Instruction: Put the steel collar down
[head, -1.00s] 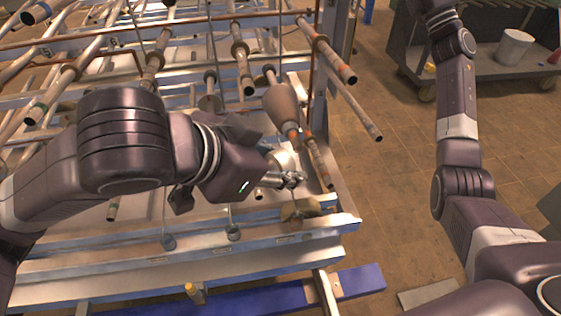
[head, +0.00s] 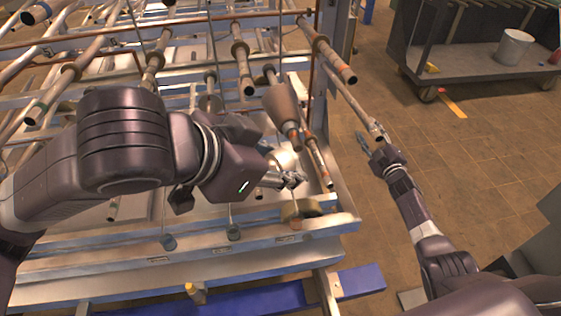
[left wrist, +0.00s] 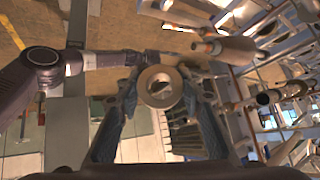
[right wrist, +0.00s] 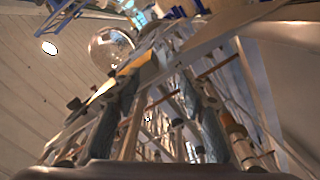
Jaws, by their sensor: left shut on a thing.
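The steel collar (left wrist: 161,87) is a thick metal ring with a round hole. In the left wrist view it sits between the fingertips of my left gripper (left wrist: 160,92), which is shut on it. In the head view my left gripper (head: 288,180) is over the right end of the metal rack, and its fingers and wrist make the collar hard to pick out there. My right gripper (head: 373,138) is open and empty, near the lower end of a slanting tube. Its spread fingers also show in the right wrist view (right wrist: 158,105).
The rack (head: 250,262) carries several tubes and hanging rods. A tapered grey-brown body (head: 282,106) hangs close above my left gripper. A brownish drum-shaped piece (head: 300,210) is just below it. A grey cart (head: 470,66) with a white bucket (head: 514,46) stands at back right. The tiled floor between is clear.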

